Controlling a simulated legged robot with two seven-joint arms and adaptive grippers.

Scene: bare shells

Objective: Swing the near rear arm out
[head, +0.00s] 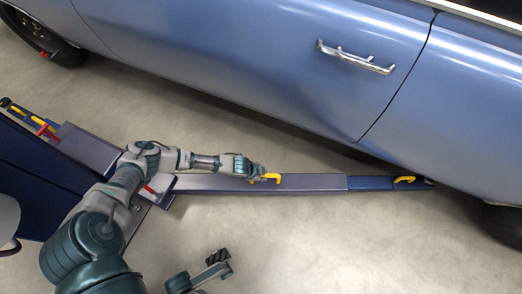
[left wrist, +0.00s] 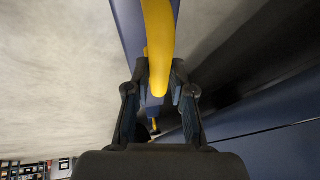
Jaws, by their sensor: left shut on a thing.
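The near rear arm, a long grey-blue lift arm (head: 315,182), runs to the right across the floor beside the car. Its darker blue end section (head: 370,183) reaches to the car's lower edge. A yellow handle (head: 272,178) stands on its middle; it also shows in the left wrist view (left wrist: 158,45). My left gripper (head: 257,172) is at this handle, with its fingers on either side of the yellow bar in the left wrist view (left wrist: 160,90). My right gripper (head: 200,270) is low in the head view, apart from the arm; its fingers do not show clearly.
A blue car (head: 260,60) fills the top, its lower edge close to the lift arm's far end. A second yellow handle (head: 404,180) sits near that end. Another lift arm (head: 35,122) with yellow and red parts lies at left. The floor (head: 350,245) below is clear.

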